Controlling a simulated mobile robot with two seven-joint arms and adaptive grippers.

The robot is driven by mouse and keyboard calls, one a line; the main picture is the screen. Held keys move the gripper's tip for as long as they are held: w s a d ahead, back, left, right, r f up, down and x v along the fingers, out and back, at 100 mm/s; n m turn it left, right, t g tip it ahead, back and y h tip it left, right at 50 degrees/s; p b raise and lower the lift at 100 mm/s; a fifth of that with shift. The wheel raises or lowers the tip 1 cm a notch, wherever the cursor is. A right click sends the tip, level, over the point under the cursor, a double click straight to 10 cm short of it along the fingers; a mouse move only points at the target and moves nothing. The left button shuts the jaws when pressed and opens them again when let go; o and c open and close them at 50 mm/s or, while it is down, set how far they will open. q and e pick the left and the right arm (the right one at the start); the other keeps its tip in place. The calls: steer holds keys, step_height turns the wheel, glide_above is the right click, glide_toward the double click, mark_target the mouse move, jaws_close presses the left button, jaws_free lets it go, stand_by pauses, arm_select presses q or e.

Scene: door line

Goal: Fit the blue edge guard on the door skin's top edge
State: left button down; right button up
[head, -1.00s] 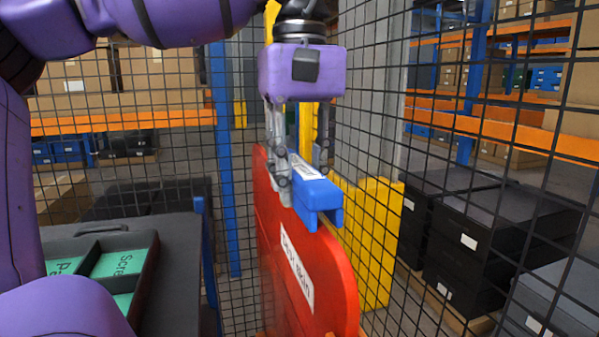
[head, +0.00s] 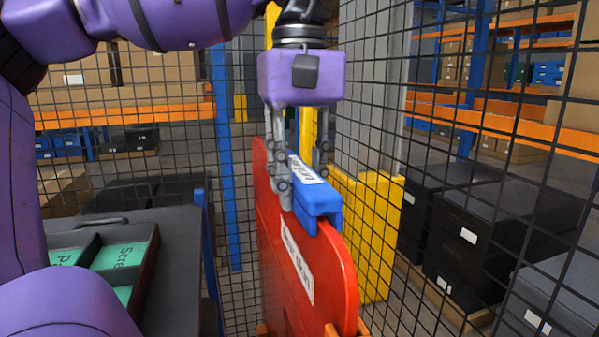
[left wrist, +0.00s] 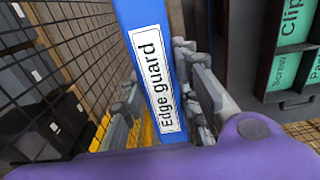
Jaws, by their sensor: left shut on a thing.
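The blue edge guard (head: 318,200) is in my left gripper (head: 299,178), whose fingers close on it from both sides. In the left wrist view the edge guard (left wrist: 154,75) shows its white label between the fingers. The red door skin (head: 300,262) stands upright below, with a label on its face. In the head view the guard is in line with the door skin's top edge and its near end overlaps that edge. I cannot tell whether it is fully seated. My right gripper is not in view.
A dark bench (head: 178,255) with a tray of green labelled compartments (head: 122,262) is at the left. A yellow block (head: 378,235) stands just right of the door skin. Black mesh fencing surrounds the spot, with black boxes (head: 470,225) behind it at the right.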

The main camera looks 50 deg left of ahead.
arm_select(q)
steer(key=shift+f, duration=0.45)
stand_by(0.5)
steer(key=c, duration=1.3)
jaws_free()
step_height(320, 180, up, 12)
steer(key=shift+r, duration=0.1)
